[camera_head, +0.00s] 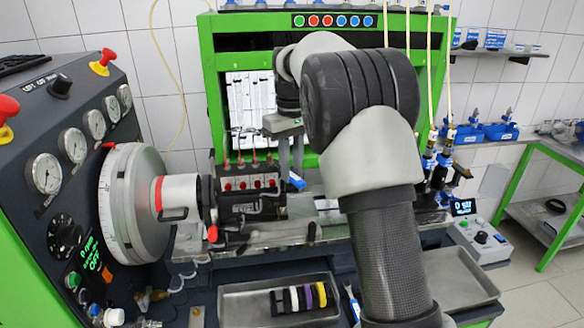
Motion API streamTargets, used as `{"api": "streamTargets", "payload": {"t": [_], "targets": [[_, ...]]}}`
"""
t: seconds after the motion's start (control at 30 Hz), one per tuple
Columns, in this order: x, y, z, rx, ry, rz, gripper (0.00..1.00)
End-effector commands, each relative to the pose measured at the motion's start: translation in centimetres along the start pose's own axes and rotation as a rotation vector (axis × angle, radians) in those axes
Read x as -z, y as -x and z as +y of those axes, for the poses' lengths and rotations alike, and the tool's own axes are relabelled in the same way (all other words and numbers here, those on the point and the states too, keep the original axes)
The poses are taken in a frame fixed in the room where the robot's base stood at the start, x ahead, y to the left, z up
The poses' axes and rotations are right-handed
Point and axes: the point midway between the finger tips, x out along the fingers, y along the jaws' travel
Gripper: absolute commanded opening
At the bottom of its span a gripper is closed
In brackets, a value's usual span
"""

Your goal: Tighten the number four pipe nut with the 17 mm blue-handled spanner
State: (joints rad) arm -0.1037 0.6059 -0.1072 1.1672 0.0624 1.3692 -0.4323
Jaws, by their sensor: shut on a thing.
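My gripper (291,165) points down over the right end of the pump (248,200), in front of the green testbench. It is shut on the blue-handled spanner; a short blue piece of the handle (297,181) shows just below the fingers. The spanner's head and jaw are hidden or too small to make out. A row of pipe nuts with red parts (250,184) runs along the pump to the left of my gripper. The number four nut cannot be told apart here, nor whether the spanner is on a nut.
A grey tray (235,307) in front holds several coloured rings or clips (299,298). Another blue-handled tool (352,302) lies to its right. The large graduated wheel (130,200) and gauge panel stand at left. My arm covers the bench's right middle.

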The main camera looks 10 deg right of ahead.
Motion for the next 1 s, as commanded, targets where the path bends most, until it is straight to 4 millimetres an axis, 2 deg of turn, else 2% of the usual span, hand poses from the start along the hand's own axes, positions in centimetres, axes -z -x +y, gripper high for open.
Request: {"api": "streamTargets", "payload": {"t": [1.0], "targets": [[1.0,0.0,-0.2,0.001,0.001,0.0,0.0]]}}
